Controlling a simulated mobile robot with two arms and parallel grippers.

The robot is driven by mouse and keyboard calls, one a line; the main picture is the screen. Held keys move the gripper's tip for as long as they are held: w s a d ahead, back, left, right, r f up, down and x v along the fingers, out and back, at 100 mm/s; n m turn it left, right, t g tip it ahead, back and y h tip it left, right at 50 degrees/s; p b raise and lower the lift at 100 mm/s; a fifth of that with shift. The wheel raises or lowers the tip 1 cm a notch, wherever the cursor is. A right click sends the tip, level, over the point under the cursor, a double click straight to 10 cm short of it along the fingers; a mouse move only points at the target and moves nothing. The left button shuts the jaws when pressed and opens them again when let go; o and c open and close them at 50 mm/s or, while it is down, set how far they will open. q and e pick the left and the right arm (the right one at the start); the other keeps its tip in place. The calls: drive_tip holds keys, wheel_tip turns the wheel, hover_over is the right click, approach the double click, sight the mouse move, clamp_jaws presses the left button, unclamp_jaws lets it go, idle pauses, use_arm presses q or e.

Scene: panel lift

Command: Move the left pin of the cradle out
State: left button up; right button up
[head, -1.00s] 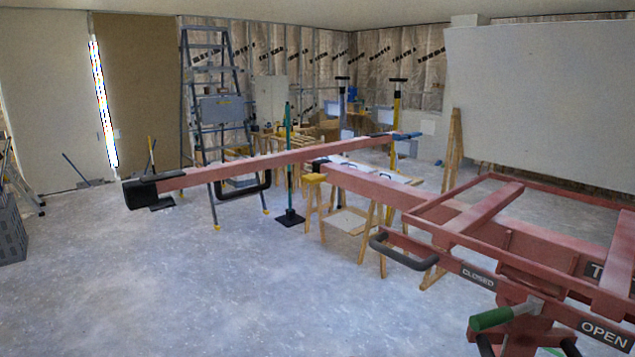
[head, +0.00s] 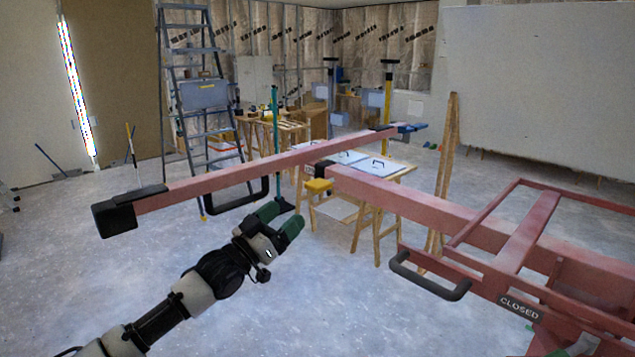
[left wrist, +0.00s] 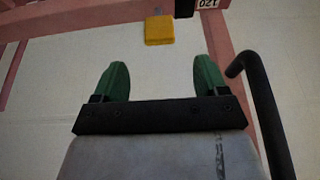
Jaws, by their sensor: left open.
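The left pin of the cradle shows as a yellow block-shaped knob (head: 319,185) beside a black sleeve on the red cradle (head: 400,197). In the left wrist view the yellow knob (left wrist: 159,30) lies ahead of and between the fingertips, with a short grey stem behind it. My left gripper (head: 281,218) has green fingers and is open and empty, below and left of the knob in the head view. In the left wrist view the open fingers (left wrist: 160,68) are apart from the knob. My right gripper is not in view.
A black loop handle (head: 238,200) hangs under the cross beam near my left gripper; another black handle (head: 430,282) is on the near frame. A black bar (left wrist: 262,110) runs close right of the fingers. Wooden trestles (head: 375,215) and a stepladder (head: 200,95) stand behind.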

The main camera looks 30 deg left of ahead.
sight(310, 189)
use_arm(q)
drive_tip(key=p+x, duration=0.1)
drive_tip(key=x, duration=0.2)
drive_tip(key=p+x, duration=0.1)
drive_tip(key=x, duration=0.2)
drive_tip(key=p+x, duration=0.2)
drive_tip(key=x, duration=0.1)
drive_tip(key=shift+w+r, duration=0.15)
drive_tip(key=shift+r, duration=0.35)
drive_tip(key=shift+w+d+r+p, duration=0.1)
drive_tip(key=shift+w+d+p, duration=0.2)
drive_tip(key=shift+w, duration=0.3)
